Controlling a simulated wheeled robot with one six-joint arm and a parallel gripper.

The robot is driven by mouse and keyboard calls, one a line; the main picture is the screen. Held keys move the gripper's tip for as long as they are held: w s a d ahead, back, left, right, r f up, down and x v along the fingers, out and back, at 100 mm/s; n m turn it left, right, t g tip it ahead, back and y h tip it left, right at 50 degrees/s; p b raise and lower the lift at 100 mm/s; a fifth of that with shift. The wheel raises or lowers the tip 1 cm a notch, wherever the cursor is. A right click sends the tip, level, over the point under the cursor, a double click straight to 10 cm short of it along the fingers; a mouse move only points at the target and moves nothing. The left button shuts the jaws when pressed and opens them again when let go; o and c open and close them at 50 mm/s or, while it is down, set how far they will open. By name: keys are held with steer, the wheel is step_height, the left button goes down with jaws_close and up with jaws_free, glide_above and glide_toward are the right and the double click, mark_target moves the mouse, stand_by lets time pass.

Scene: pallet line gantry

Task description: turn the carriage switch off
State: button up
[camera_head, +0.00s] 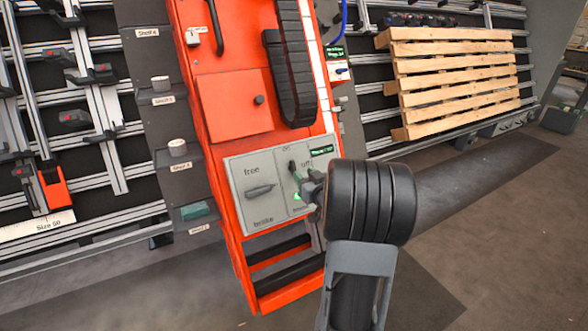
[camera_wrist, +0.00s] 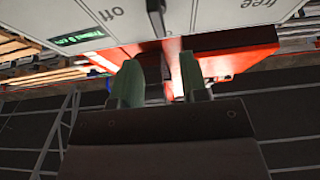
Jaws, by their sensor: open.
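The carriage switch (camera_head: 293,167) is a small dark lever on the right part of a light grey control panel (camera_head: 238,172) on the orange carriage. "on" and "off" labels are beside it, and a green light glows below. My gripper (camera_head: 308,184) is close in front of this part and hides some of it. In the wrist view my gripper (camera_wrist: 160,78) has two green fingers standing apart with nothing between them. A dark lever (camera_wrist: 156,14), likely the switch, shows beyond the fingertips near the "off" label. Contact is not visible.
A second handle (camera_head: 259,191), between "free" and "brake" labels, is on the panel's left half. A small green display (camera_head: 322,150) is at the upper right. A black cable chain (camera_head: 292,65) hangs above. A wooden pallet (camera_head: 455,75) stands at the right, with open floor before it.

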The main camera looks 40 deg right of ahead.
mark_target(294, 164)
steer(key=shift+w+d+b, duration=0.15)
steer(key=shift+w, duration=1.05)
steer(key=shift+w+d+b, duration=0.2)
steer(key=shift+w, duration=0.95)
steer(key=shift+w+d+b, duration=0.15)
steer(key=shift+w, duration=1.05)
jaws_close()
